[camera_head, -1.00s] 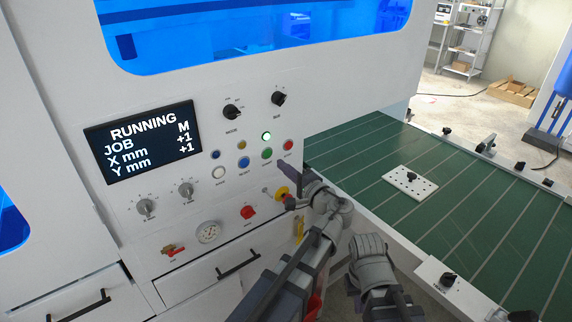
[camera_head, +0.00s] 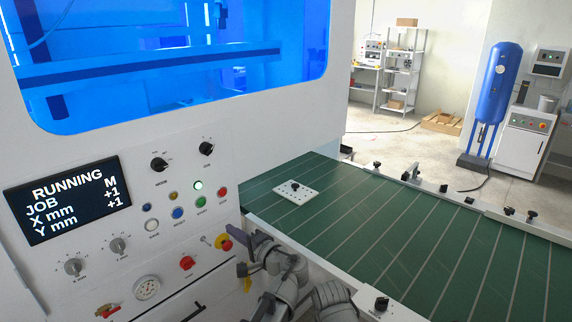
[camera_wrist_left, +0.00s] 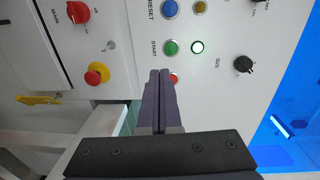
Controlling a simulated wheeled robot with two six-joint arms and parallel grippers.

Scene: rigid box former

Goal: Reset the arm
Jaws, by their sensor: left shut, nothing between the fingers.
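My left gripper (camera_head: 254,236) is at the lower middle of the head view, right of the red and yellow emergency stop (camera_head: 224,242) and below the panel buttons. In the left wrist view its fingers (camera_wrist_left: 158,76) are shut with nothing between them. Their tips point toward the green START button (camera_wrist_left: 171,47) and partly cover a red button (camera_wrist_left: 173,79). Contact with the panel cannot be made out. My arm's links run down to the bottom edge of the head view. My right gripper is not in view.
The machine's display (camera_head: 68,197) reads RUNNING. Shelves and a blue tank (camera_head: 497,85) stand far behind.

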